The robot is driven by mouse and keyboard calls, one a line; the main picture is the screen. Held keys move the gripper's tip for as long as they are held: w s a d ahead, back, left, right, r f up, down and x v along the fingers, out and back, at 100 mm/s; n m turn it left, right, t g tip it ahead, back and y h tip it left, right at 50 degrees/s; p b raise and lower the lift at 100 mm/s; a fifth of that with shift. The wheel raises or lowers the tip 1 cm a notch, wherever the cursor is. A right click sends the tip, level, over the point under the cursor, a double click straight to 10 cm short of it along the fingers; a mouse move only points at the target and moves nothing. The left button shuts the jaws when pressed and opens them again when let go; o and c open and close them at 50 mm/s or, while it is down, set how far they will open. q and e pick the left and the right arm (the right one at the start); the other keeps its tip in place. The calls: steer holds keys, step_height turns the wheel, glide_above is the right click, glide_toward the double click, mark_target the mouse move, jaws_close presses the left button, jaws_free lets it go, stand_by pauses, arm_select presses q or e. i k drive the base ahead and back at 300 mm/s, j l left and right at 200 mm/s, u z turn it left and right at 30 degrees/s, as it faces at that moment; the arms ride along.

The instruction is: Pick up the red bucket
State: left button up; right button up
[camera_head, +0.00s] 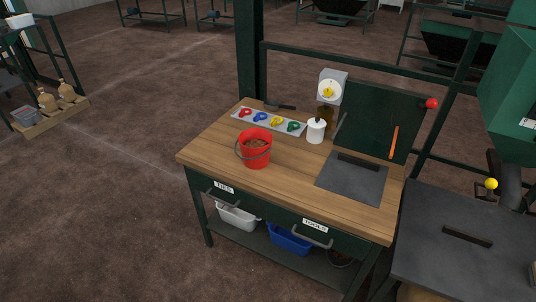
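Neither of my grippers shows in the head view, so nothing is seen touching the bucket.
Behind the bucket lies a grey tray (268,121) with several coloured pieces. A white container (316,131) stands to its right. A grey plate (352,180) lies at the right under a raised dark panel (372,119). The bench top in front of the bucket is clear.

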mark_target(256, 143)
steer(key=i+l+z, duration=0.15)
steer(key=z, duration=0.2)
steer(key=i+l+z, duration=0.1)
steer(key=i+z, duration=0.15)
steer(key=z, duration=0.15)
